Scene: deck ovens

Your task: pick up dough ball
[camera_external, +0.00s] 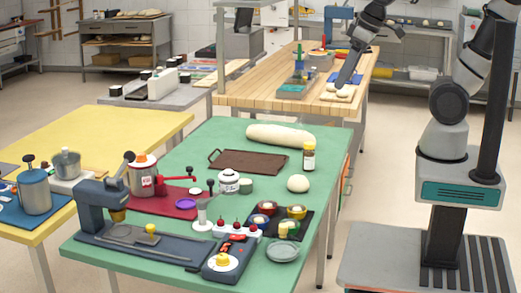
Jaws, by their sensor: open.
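A round pale dough ball (298,184) sits on the green table (185,235) near its right edge. Several smaller pale dough pieces (342,93) lie on a light board at the right end of the wooden table (250,97) behind. My arm comes down from the top of the picture, and my gripper (341,84) is at those dough pieces in the picture, well behind and above the ball on the green table. My gripper is small and dark here. It is open; I cannot tell whether it touches a piece or whether one is between its fingers.
A long dough roll (281,135), a brown tray (248,161) and a yellow-labelled jar (309,157) stand near the dough ball. A dark tray with small bowls (296,211) is in front of it. A teal bin (292,88) stands left of the board.

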